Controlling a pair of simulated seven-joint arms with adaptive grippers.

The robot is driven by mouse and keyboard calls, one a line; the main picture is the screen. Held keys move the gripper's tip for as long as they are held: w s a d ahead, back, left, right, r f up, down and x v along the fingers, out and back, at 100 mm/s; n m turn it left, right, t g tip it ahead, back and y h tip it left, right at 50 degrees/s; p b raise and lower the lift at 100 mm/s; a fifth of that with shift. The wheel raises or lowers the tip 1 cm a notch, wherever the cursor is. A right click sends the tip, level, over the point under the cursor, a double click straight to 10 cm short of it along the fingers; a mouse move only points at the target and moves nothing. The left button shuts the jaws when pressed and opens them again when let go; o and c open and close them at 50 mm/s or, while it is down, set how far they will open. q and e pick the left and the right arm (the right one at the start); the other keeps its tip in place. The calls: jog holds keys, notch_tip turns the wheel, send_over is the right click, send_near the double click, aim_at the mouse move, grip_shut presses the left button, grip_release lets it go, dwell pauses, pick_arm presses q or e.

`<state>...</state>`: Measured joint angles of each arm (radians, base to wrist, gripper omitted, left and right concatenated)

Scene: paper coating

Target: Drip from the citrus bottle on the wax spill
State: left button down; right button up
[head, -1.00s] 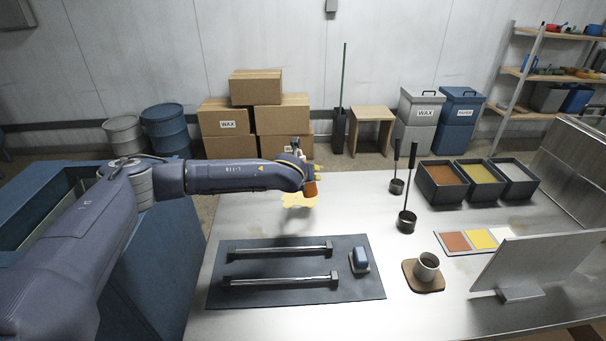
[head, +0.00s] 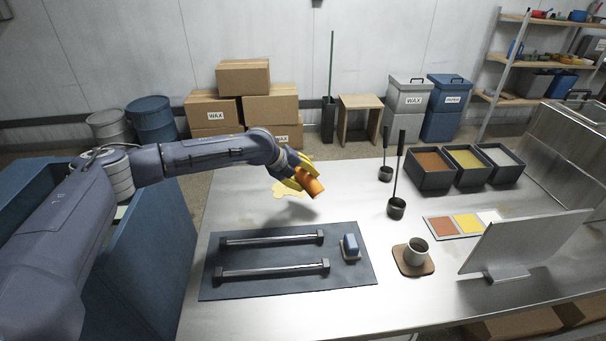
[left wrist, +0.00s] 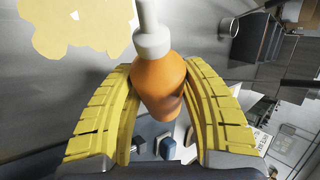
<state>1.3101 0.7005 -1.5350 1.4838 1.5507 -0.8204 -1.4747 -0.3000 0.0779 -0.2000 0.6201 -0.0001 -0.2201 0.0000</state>
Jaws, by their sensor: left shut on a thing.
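The orange citrus bottle (head: 313,185) is held by my left gripper (head: 298,178) above the table. It is tilted, with its orange end towards the lower right in the head view and its nozzle hidden there. In the left wrist view the yellow fingers are closed around the bottle (left wrist: 158,85), and its white nozzle points to the top edge, right of the spill. My right gripper is out of view.
A dark mat (head: 225,286) with two metal bars and a blue block (head: 351,246) lies in front of the spill. Two ladles (head: 396,207), trays of coloured material (head: 434,181) and a cup (head: 416,251) stand to the right. The table between is clear.

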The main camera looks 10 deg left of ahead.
pick_arm(q)
jog(key=f+n+g+h, duration=0.1)
jog(key=f+h, duration=0.1)
jog(key=h, duration=0.1)
jog(key=shift+s+d+f+n+g, duration=0.15)
jog(key=shift+d+n+g, duration=0.15)
jog(key=shift+n+g, duration=0.1)
jog(key=shift+a+r+n+g+h, duration=0.15)
jog(key=shift+n+g+h, duration=0.15)
jog(key=shift+h, duration=0.35)
jog(key=shift+r+n+g+h, duration=0.1)
jog(key=shift+n+g+h, duration=0.2)
jog(key=shift+h, duration=0.35)
jog(key=shift+a+r+n+h, duration=0.2)
jog(key=shift+n+h, duration=0.1)
jog(key=shift+h, duration=0.3)
jog(key=shift+w+a+r+n+g+h, duration=0.15)
jog(key=shift+w+r+n+g+h, duration=0.15)
jog(key=shift+r+n+h, duration=0.15)
